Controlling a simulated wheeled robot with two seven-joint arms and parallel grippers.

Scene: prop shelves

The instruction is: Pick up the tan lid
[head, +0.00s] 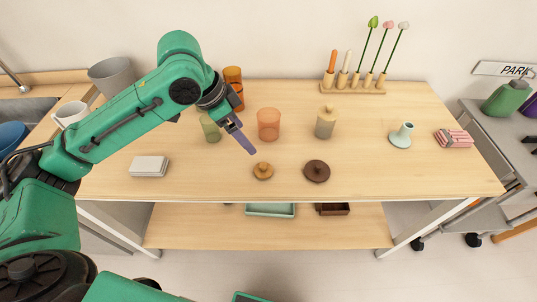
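The tan lid (263,172), small and round with a knob on top, lies flat on the wooden table near its front middle. A dark brown lid (316,172) lies to its right. My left gripper (246,146) points down and to the right, above and just left of the tan lid, apart from it. Its fingers overlap from this angle, so their opening cannot be told; nothing shows between them. A beige jar (325,124) with a knobbed top stands farther back. My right gripper is not in view.
An orange cup (268,124) and a green cup (210,128) stand behind my gripper. A white stack (149,166) lies at left. A mint vase (401,136) and pink striped bundle (453,139) are at right. A flower rack (352,88) stands at the back.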

